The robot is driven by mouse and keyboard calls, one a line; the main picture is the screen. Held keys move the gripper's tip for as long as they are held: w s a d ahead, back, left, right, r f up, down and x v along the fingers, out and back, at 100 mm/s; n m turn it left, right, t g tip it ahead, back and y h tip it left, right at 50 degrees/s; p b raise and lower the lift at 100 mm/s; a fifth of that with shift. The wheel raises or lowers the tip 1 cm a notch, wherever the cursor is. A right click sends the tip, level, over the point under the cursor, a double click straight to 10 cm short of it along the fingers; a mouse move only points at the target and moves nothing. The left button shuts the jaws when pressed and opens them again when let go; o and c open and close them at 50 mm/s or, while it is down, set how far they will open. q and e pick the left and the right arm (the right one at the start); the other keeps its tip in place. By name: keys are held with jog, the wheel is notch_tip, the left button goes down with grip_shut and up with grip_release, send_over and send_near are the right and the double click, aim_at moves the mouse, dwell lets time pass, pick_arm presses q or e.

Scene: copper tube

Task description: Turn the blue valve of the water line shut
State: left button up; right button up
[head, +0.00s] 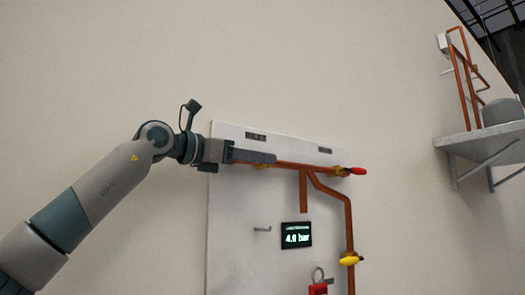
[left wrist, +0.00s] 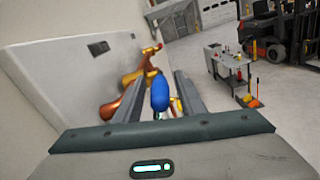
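The blue valve handle (left wrist: 160,93) shows in the left wrist view, between the two fingers of my left gripper (left wrist: 164,92). The fingers are apart, one on each side of the handle, with a narrow gap visible on both sides. Orange copper pipe (left wrist: 122,105) lies just behind it. In the head view my left gripper (head: 262,156) reaches in from the left over the top pipe (head: 303,166) on the white panel (head: 234,240); the blue handle is hidden there. My right gripper is not in view.
The panel also carries a red-handled valve (head: 358,171), a yellow-handled valve (head: 349,259), a display (head: 296,235) reading 4.0 bar, a hook (head: 263,229) and a red padlock-like item (head: 318,289). A wall shelf (head: 480,142) is at far right. A forklift (left wrist: 278,40) stands in the background.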

pick_arm(q)
jog(key=shift+x, duration=0.85)
grip_shut()
